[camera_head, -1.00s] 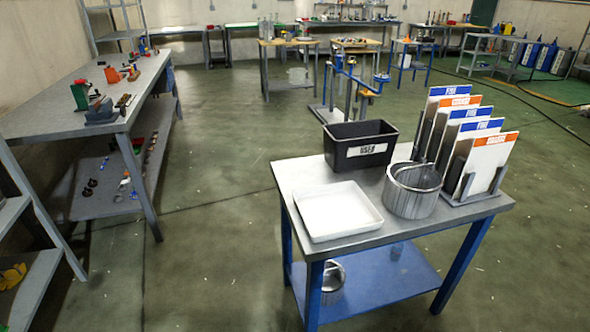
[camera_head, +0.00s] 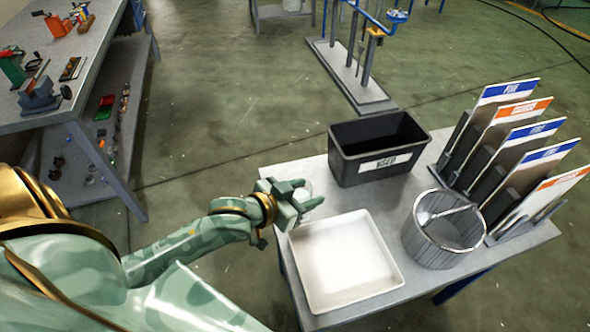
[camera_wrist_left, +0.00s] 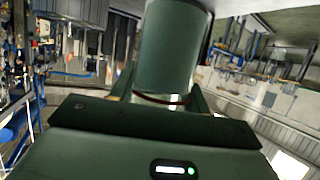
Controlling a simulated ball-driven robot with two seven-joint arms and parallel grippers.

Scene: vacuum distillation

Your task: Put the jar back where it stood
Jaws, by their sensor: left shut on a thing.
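My left gripper (camera_head: 297,199) reaches in from the left, over the left edge of the grey table (camera_head: 300,172). It is shut on a small clear jar (camera_head: 305,190), which its fingers mostly hide in the head view. In the left wrist view a greenish cylinder (camera_wrist_left: 168,45) with a clear lower end stands between the fingers; it looks like the held jar. I cannot tell whether the jar touches the table. My right gripper is not in view.
A white tray (camera_head: 309,298) lies just in front of the gripper. A black labelled bin (camera_head: 345,165) stands behind it to the right. A metal pot (camera_head: 423,247) and a rack of upright cards (camera_head: 535,153) fill the right side. A workbench (camera_head: 95,85) stands at the far left.

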